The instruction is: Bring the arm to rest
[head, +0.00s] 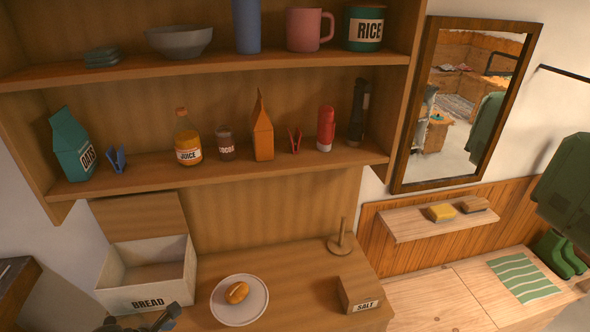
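My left gripper (167,317) shows only in part at the bottom edge of the head view, dark grey, just in front of the white box labelled BREAD (180,275). Its fingers are small and partly cut off, so I cannot tell whether it is open or shut. No held object is visible in it. My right gripper and arm are out of view. The bread box is open at the top and looks empty. A bread roll (237,293) lies on a white plate (239,314) to the right of the box.
A box labelled SALT (360,294) and a wooden peg stand (340,240) stand at the counter's right. Shelves above hold oats (72,146), juice (187,140), a pink mug (304,30) and other goods. A mirror (468,105) hangs at right. Counter around the plate is clear.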

